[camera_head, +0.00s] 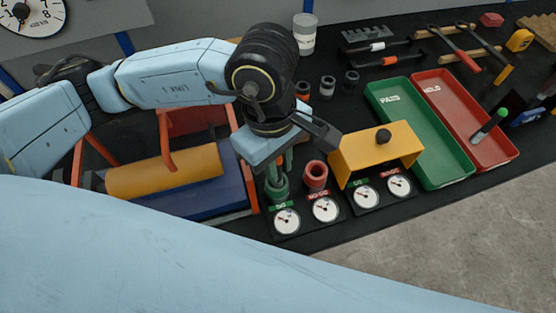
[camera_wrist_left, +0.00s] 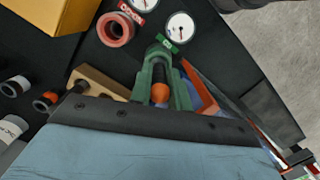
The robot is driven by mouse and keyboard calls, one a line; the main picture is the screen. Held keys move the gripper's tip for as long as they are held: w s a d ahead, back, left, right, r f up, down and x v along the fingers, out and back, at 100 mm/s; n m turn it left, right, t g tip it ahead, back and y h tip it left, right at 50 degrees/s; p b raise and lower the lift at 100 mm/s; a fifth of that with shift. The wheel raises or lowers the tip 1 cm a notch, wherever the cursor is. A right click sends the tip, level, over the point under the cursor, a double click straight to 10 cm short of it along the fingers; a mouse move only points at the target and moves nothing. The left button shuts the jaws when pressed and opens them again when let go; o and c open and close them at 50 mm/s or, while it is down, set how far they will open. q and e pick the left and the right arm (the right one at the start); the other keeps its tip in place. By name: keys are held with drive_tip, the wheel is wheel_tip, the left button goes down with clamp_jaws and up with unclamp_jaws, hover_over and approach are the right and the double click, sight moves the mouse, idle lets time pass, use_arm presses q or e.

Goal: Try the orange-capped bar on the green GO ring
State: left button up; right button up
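My left gripper (camera_head: 278,176) points down over the green GO ring (camera_head: 276,191) at the front of the bench. In the left wrist view its green fingers (camera_wrist_left: 163,88) stand on both sides of the orange-capped bar (camera_wrist_left: 160,92) and appear shut on it. The orange cap faces the camera and the bar points at the GO ring (camera_wrist_left: 158,48). The bar's lower end is hidden, so I cannot tell whether it is inside the ring or just above. The red NO-GO ring (camera_head: 316,176) stands to the right. My right gripper is not in view.
A yellow cover (camera_head: 375,153) with a black knob stands right of the rings, behind dial gauges (camera_head: 325,209). A green tray (camera_head: 417,130) and a red tray (camera_head: 447,101) holding a green-capped bar (camera_head: 490,124) lie further right.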

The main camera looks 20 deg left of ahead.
use_arm(q)
drive_tip(key=o, duration=0.5)
drive_tip(key=shift+r, duration=0.1)
drive_tip(key=r, duration=0.4)
drive_tip(key=a+r, duration=0.1)
drive_tip(key=r, duration=0.8)
drive_tip(key=shift+w+a+r, duration=0.1)
drive_tip(key=shift+w+a, duration=0.1)
drive_tip(key=shift+w, duration=0.2)
